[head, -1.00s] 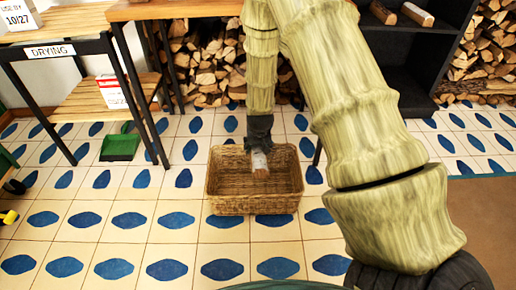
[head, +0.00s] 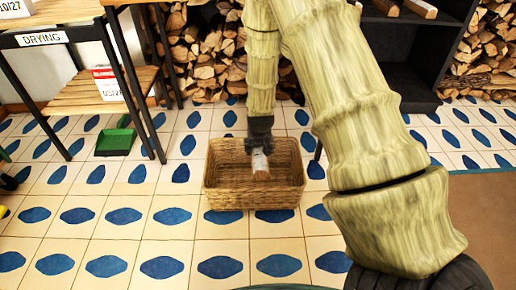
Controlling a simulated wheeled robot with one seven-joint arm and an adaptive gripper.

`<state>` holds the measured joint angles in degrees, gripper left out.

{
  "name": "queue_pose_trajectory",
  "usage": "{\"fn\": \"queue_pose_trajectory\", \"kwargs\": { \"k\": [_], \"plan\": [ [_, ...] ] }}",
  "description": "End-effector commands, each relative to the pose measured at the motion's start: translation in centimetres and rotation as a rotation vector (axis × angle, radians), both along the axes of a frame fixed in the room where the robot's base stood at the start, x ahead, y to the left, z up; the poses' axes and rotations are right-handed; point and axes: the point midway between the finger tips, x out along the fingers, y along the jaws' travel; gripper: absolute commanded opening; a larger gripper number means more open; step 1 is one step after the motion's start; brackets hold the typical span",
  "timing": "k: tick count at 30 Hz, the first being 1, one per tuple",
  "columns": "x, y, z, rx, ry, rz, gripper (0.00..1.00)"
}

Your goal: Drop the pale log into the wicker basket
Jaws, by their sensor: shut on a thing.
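The pale log (head: 260,162) is in my gripper (head: 260,148), which points down and is shut on its upper part. The log shows below the dark fingers, in front of the inside back wall of the wicker basket (head: 225,200). The basket is an open, rectangular, brown woven box standing on the tiled floor. The gripper and log are over the basket's opening; the log's lower end appears inside the rim line in the head view. I cannot tell whether the log touches the basket's bottom.
A black-framed drying rack (head: 85,95) stands at the left, with a green dustpan (head: 115,142) on the floor beside it. Firewood (head: 205,60) is stacked at the back. A dark shelf (head: 395,75) stands behind my arm. Tiled floor in front of the basket is clear.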

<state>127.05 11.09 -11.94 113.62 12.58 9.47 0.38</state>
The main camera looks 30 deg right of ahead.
Motion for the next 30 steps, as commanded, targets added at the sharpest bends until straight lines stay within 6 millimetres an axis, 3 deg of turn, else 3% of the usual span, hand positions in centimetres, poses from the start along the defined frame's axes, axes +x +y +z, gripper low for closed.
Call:
{"fn": "queue_pose_trajectory", "kwargs": {
  "k": [13,14,18,30],
  "plan": [
    [0.06,-0.02,-0.59,-0.001,-0.002,0.000,0.11],
    [0.06,-0.02,-0.59,-0.001,-0.002,0.000,0.60],
    [0.05,-0.03,-0.60,0.000,-0.001,0.000,0.83],
    [-0.09,0.04,-0.50,0.000,0.000,0.000,0.83]
  ]
}}
